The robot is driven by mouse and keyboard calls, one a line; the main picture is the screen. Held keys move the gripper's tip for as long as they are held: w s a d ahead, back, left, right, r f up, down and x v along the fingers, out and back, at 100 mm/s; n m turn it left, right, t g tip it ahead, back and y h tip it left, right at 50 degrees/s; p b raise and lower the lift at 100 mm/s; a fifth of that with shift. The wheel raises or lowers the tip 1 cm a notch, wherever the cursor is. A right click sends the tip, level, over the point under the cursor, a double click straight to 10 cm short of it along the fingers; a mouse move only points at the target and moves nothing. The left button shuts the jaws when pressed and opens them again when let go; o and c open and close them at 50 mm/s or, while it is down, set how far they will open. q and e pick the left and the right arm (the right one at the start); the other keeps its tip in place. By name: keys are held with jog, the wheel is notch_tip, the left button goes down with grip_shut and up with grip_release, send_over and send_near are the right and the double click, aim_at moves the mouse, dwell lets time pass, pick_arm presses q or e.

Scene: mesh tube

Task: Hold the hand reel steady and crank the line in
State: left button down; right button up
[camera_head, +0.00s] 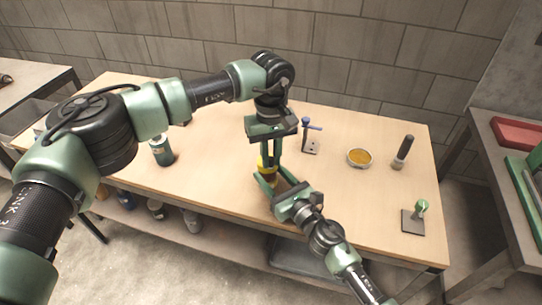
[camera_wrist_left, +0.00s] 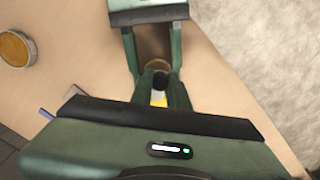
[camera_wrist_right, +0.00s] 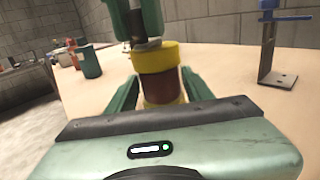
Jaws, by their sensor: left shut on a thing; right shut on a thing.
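The hand reel (camera_wrist_right: 155,58) stands upright on the table, with yellow flanges and a dark red-brown drum between them. In the head view its yellow edge (camera_head: 262,163) shows between the grippers. My right gripper (camera_wrist_right: 160,92) is shut on the reel, one finger on each side of the drum. In the left wrist view the left fingers (camera_wrist_left: 155,85) hide most of the crank, and a bit of yellow shows below. No line can be made out.
The wooden table holds a blue-handled stand (camera_head: 308,138), an orange-filled tin (camera_head: 359,157), a black-handled tool (camera_head: 403,151) and a green-knobbed plate (camera_head: 413,219). A dark green can (camera_head: 162,151) stands at left. A block wall rises behind.

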aim_at(270, 157)
pick_arm(q)
jog(key=c, duration=1.3)
grip_release()
jog(key=shift+w+a, duration=0.1)
jog(key=shift+w, duration=0.05)
jog(key=shift+c, duration=0.2)
notch_tip(270, 157, up, 12)
pick_arm(e)
jog(key=o, duration=1.6)
